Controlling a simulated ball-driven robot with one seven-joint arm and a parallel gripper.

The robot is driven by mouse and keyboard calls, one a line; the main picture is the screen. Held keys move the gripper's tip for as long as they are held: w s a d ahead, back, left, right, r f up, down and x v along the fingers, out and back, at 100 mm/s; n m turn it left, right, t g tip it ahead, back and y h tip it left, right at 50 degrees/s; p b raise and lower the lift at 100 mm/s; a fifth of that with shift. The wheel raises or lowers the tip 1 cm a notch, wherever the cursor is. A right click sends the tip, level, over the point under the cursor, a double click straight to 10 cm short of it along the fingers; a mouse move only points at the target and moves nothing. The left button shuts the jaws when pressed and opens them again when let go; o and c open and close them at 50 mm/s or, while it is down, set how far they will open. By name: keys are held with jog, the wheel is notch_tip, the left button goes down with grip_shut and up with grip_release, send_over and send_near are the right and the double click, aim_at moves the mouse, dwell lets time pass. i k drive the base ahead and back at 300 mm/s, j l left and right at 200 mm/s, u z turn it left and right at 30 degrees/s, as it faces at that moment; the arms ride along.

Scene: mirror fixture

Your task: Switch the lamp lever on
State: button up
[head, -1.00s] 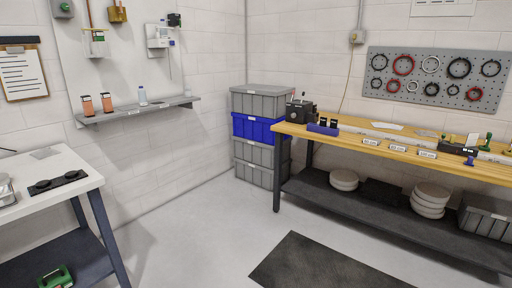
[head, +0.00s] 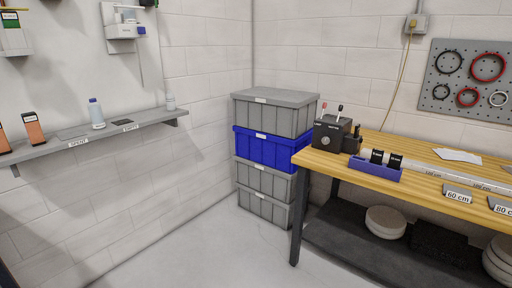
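A black box (head: 329,135) stands at the left end of the wooden workbench (head: 440,196) in the head view. Two thin levers stick up from its top, one red-tipped (head: 324,106) and one pale-tipped (head: 340,108). The writing on its front is too small to read. I cannot tell which lever, if either, is the lamp lever, or how it is set. No lamp can be made out. My gripper is not in view.
Stacked grey and blue crates (head: 268,147) stand in the corner left of the bench. A blue holder (head: 374,170) with black pieces sits in front of the box. A wall shelf (head: 90,138) holds bottles. The floor (head: 200,255) before the crates is clear.

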aim_at(324, 105)
jog(key=i+z, duration=0.15)
jog(key=i, duration=0.45)
jog(key=i+j+z, duration=0.15)
jog(key=i, duration=0.4)
jog(key=i+j+z, duration=0.1)
jog(key=i+j, duration=0.15)
jog(key=i, duration=0.35)
jog(key=i+l, duration=0.1)
jog(key=l, duration=0.25)
jog(key=i+l+z, duration=0.15)
jog(key=l, duration=0.25)
jog(key=i+l, duration=0.15)
jog(key=l, duration=0.2)
jog(key=i+l+z, duration=0.1)
jog(key=l, duration=0.25)
